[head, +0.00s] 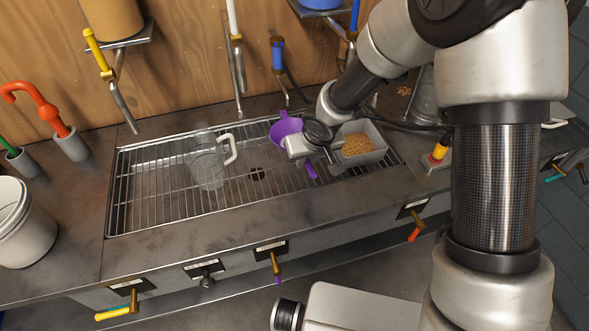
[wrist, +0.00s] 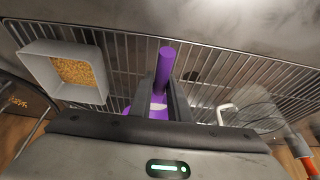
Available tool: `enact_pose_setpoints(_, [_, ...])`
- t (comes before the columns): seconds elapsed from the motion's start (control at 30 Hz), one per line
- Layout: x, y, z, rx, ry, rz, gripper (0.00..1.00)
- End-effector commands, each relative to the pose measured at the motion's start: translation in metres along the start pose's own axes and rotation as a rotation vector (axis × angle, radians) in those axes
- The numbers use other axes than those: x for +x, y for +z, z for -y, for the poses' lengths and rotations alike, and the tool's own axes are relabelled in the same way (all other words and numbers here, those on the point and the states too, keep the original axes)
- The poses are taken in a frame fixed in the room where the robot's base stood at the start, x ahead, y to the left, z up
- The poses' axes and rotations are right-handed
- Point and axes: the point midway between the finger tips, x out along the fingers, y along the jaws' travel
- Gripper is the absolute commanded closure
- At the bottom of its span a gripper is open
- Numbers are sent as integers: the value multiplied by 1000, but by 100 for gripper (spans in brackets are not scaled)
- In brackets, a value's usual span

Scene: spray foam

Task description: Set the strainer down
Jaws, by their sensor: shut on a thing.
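The strainer (head: 284,128) is purple, with a bowl and a straight handle. My gripper (head: 318,152) is shut on its handle above the metal grate at the right part of the sink. The handle end sticks out below the gripper in the head view. In the wrist view the purple strainer (wrist: 166,62) handle stands between the two fingers of my gripper (wrist: 163,95), and most of the bowl is hidden behind the gripper. I cannot tell whether the strainer touches the grate (head: 150,190).
A grey square container (head: 376,156) of tan grains stands on the grate just right of my gripper. A clear pitcher (head: 207,165) with a white handle stands left of the strainer. The grate's left part is free. Taps (head: 240,75) hang over the back edge.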

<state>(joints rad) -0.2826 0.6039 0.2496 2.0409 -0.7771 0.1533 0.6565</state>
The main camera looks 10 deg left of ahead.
Motion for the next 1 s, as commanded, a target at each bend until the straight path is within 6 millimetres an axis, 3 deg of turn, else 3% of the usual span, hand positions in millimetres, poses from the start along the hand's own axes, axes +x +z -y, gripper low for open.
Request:
enact_pose_setpoints(0.37, [43,18,1,-2,0,0,100])
enact_pose_setpoints(0.8, [50,20,0,2,0,-2,100])
enact_pose_setpoints(0.83, [49,20,0,1,0,-2,82])
enact_pose_setpoints(0.9, [48,20,0,1,0,-1,70])
enact_pose_setpoints(0.93, [48,20,0,1,0,-1,65])
enact_pose_setpoints(1.0, [48,20,0,1,0,-1,65])
